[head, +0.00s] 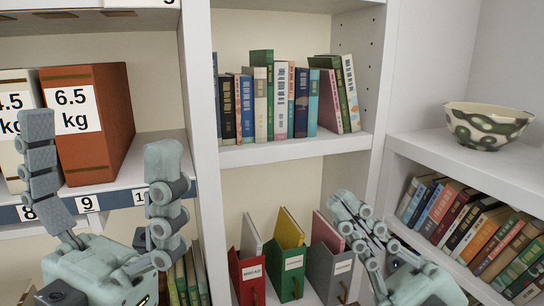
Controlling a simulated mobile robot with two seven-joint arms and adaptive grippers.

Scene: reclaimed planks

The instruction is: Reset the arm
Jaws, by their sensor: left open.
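My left gripper (101,141) is open and empty, its two grey-green fingers pointing up in front of the left shelf bay. One finger overlaps the labelled boxes there, and the other stands near the white upright. My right gripper (352,216) is at the lower right of the middle bay, in front of the magazine files. Its fingers are seen nearly edge-on and overlap, so whether they are apart is unclear. I see nothing held in it.
A rust-red box marked 6.5 kg (110,120) stands beside a white box (12,95) on the left shelf. Books (290,100) fill the middle shelf above red, green and grey files (291,275). A patterned bowl (488,126) sits on the right shelf above leaning books (470,225).

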